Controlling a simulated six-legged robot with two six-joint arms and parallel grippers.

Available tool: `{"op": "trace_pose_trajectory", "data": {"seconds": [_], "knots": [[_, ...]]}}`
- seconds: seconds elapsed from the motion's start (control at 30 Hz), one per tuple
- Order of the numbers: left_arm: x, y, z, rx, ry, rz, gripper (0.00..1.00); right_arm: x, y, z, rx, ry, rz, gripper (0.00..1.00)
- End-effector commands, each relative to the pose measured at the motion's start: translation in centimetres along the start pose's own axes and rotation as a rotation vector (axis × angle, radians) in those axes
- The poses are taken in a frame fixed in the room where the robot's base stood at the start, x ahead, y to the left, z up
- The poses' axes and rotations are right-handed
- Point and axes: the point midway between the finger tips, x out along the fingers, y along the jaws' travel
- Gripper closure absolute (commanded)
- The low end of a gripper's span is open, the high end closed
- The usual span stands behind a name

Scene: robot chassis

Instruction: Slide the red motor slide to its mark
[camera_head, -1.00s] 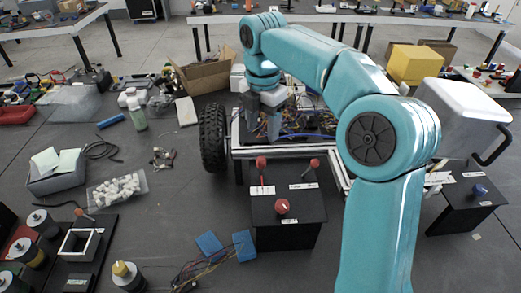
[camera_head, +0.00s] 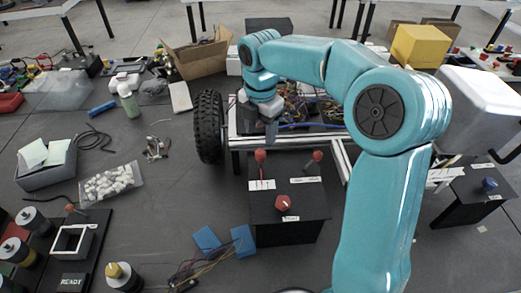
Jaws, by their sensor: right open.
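A black control box (camera_head: 288,228) stands in the middle of the table. It carries a red knob on a stem (camera_head: 260,156) at its back left, beside a white marked label (camera_head: 262,184). A second red knob on a stem (camera_head: 317,156) is at the back right, and a red dial (camera_head: 283,202) is near the front. I cannot tell for sure which is the motor slide. My right gripper (camera_head: 271,137) points down just behind and right of the back-left knob, apparently not holding it. The gap between its fingers is hard to see. My left gripper is not in view.
A wheeled chassis with wiring (camera_head: 290,100) stands right behind the box, its black tyre (camera_head: 208,126) at the left. Blue blocks (camera_head: 243,238) and loose wires lie at the front left. Another black box with a blue knob (camera_head: 489,184) is at the right.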

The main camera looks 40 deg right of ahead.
Motion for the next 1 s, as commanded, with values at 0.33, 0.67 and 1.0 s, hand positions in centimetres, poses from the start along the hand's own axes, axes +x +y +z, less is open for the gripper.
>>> {"op": "trace_pose_trajectory", "data": {"seconds": [0.33, 0.67, 1.0], "knots": [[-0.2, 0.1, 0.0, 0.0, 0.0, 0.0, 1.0, 6.7, 0.1, 0.2, 0.001, 0.0, -0.003, 0.44], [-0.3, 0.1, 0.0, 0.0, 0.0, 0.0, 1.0, 8.0, 0.3, 0.3, 0.001, -0.001, 0.001, 0.44], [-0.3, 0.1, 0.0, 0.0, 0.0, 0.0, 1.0, 8.0, 0.3, 0.3, 0.001, -0.001, 0.001, 1.0]]}}
